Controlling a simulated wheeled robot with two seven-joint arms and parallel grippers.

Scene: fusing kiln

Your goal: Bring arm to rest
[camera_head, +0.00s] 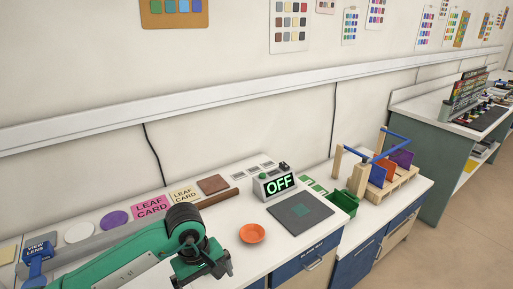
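My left arm, green with dark joints, comes in from the lower left over the white counter (240,196). Its dark gripper (208,268) hangs low near the counter's front edge, left of and nearer than an orange dish (252,233). The gripper is small and dark, and I cannot tell whether its fingers are open or shut. I see nothing clearly held in it. My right gripper is not in view.
Leaf cards (148,205) lie at the back. Right are a green bin (344,203) and a wooden rack (378,190) with coloured panels.

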